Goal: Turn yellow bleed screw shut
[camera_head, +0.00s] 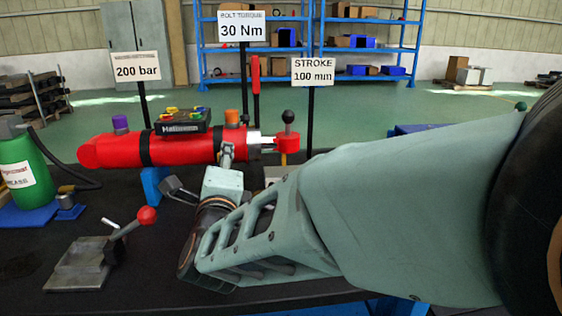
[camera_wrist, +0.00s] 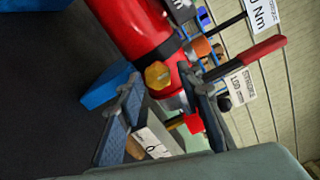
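The yellow bleed screw (camera_wrist: 157,75) shows in the wrist view as a faceted yellow head on the side of the red cylinder (camera_wrist: 134,28). I cannot make it out in the head view. My gripper (camera_wrist: 159,80) is open, one finger on each side of the screw in the wrist picture. I see gaps between the fingers and the screw; whether the tips reach its depth is unclear. In the head view my gripper (camera_head: 200,172) is at the near side of the red cylinder (camera_head: 184,149).
A control box (camera_head: 182,121) sits on the cylinder, between purple (camera_head: 120,122) and orange (camera_head: 232,117) caps. A black-knobbed lever (camera_head: 288,130) stands at the rod end. A red-knobbed lever (camera_head: 132,223) and green bottle (camera_head: 24,165) are at left. Sign posts stand behind.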

